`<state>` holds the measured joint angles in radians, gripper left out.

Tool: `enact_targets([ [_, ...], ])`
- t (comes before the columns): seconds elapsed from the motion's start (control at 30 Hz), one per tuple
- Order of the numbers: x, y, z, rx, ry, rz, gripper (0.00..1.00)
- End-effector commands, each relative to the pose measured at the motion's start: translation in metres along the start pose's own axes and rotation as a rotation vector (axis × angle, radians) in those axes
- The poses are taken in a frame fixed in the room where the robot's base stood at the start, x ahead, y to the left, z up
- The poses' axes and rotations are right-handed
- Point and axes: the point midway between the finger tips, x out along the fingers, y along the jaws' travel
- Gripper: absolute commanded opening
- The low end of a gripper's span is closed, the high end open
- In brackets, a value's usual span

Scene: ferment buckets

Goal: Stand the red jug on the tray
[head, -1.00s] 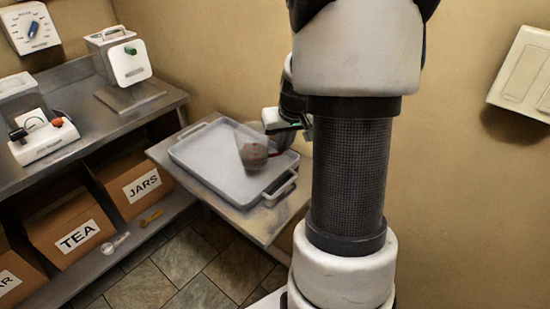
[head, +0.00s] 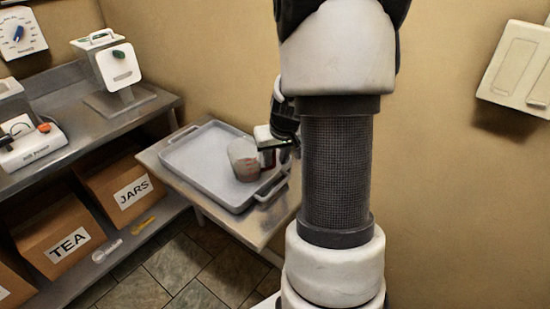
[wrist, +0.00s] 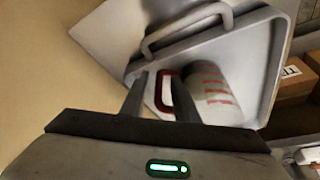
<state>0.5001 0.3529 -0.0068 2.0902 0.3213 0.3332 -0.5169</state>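The red jug (head: 245,160) is a clear measuring jug with red markings and a red handle. It appears upright, with its base over or on the right part of the grey tray (head: 185,177); contact under it is hard to see. My gripper (head: 265,145) is at the jug's handle side. In the wrist view, the two fingers of my gripper (wrist: 160,85) stand apart on either side of the red handle (wrist: 159,92), with gaps visible. The jug body (wrist: 215,95) is just right of the fingers, inside the tray rim (wrist: 190,38).
The tray lies on a small metal table (head: 155,160). At left, a steel counter (head: 85,125) carries a white dispenser (head: 118,66). Boxes labelled TEA (head: 65,225) and JARS (head: 120,185) sit beneath it. The rest of the tray is empty.

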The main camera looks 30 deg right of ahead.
Motion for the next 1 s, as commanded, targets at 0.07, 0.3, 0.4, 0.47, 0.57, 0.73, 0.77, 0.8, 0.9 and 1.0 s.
enact_targets([
  [0.07,0.000,0.000,0.000,0.000,0.000,0.000,0.28],
  [0.3,-0.006,0.000,-0.003,0.000,0.000,0.000,0.28],
  [0.4,-0.020,0.000,-0.003,-0.001,0.003,0.001,0.28],
  [0.47,-0.032,0.000,-0.004,0.000,0.005,0.001,0.28],
  [0.57,-0.055,0.000,-0.004,0.000,0.006,0.001,0.28],
  [0.73,-0.091,0.000,-0.003,0.001,0.005,0.001,0.28],
  [0.77,-0.096,0.000,-0.003,0.001,0.003,0.001,0.28],
  [0.8,-0.102,0.000,-0.003,0.000,0.004,0.001,0.28],
  [0.9,-0.114,0.000,-0.002,-0.001,0.003,0.000,0.28],
  [1.0,-0.121,0.000,-0.002,0.000,0.000,0.000,0.28],
])
